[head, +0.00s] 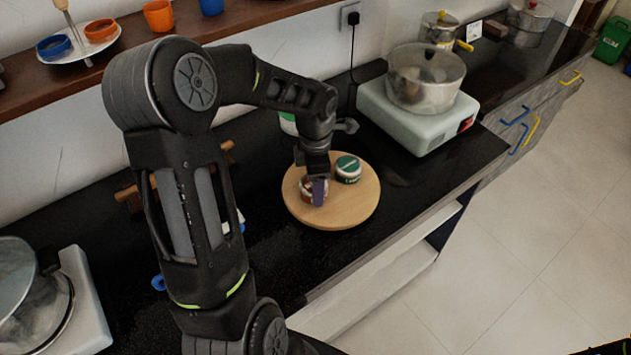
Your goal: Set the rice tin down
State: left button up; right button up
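A small tin with a reddish-brown and white side (307,193), which I take for the rice tin, is at the left part of a round wooden board (350,212). My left gripper (316,188) points down over this tin, with one finger against its near side. The other finger is hidden, but the gripper looks shut on the tin. The tin is upright or nearly so; I cannot tell whether its base touches the board. A second tin with a green lid (347,168) stands on the board just right of the gripper. My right gripper is not in view.
The board lies on a black counter (275,255). A white stove (418,118) with a glass pot (426,75) stands to the back right. Another pot (30,290) is at the left. A shelf with cups (158,15) runs above. The board's front right is bare.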

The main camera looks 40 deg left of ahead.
pick_arm(q)
jog(key=shift+f+b, duration=0.2)
jog(key=shift+b, duration=0.1)
jog(key=o, duration=1.7)
jog(key=shift+c, duration=0.2)
jog(key=shift+r, duration=0.15)
notch_tip(320, 180, up, 12)
